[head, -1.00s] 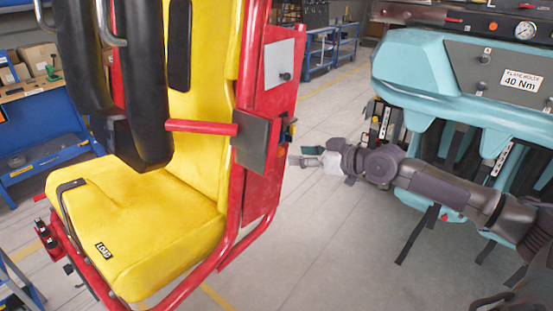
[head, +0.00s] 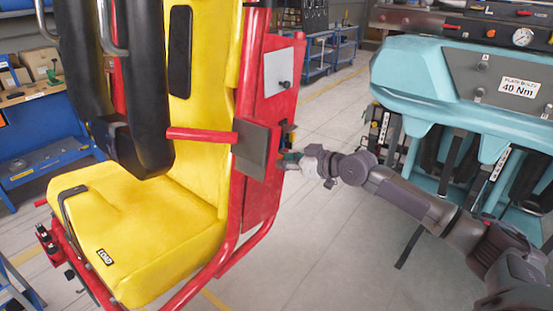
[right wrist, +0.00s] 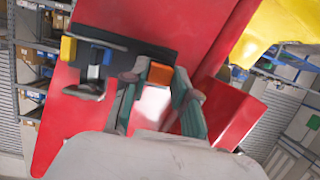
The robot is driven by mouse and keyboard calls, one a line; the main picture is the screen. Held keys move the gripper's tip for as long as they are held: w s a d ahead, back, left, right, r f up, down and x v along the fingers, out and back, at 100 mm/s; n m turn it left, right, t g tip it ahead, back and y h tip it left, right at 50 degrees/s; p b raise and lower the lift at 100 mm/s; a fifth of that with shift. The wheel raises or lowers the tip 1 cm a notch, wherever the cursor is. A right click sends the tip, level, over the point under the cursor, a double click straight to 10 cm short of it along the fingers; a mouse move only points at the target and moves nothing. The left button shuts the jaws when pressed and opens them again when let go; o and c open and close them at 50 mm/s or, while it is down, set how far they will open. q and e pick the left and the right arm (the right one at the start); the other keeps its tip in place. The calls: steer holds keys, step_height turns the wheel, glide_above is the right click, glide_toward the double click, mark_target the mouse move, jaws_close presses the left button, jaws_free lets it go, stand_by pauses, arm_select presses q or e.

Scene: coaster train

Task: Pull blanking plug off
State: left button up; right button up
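The orange blanking plug (right wrist: 160,73) shows in the right wrist view at the lower right corner of a dark plate (right wrist: 120,50). It lies between the two greenish fingertips of my right gripper (right wrist: 159,80). The fingers stand apart, one on each side of it; I cannot tell whether they touch it. In the head view my right gripper (head: 291,160) is at the right edge of the red seat back (head: 265,190), and the plug is hidden there. My left gripper is not in view.
A yellow block (right wrist: 68,48), a blue piece (right wrist: 93,72) and a metal lever (right wrist: 86,92) sit beside the plug. The yellow seat (head: 135,225) and a black restraint (head: 140,90) are left. A teal machine (head: 425,70) stands right. Floor between is clear.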

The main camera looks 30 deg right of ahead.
jaws_close()
steer(key=shift+s+d+b, duration=0.3)
steer(key=shift+s+b, duration=0.1)
steer(key=shift+s, duration=0.4)
steer(key=shift+s+d+b, duration=0.35)
steer(key=shift+s+b, duration=0.1)
steer(key=shift+s, duration=0.3)
steer(key=shift+s+d+b, duration=0.3)
steer(key=shift+s+b, duration=0.1)
steer(key=shift+s, duration=0.4)
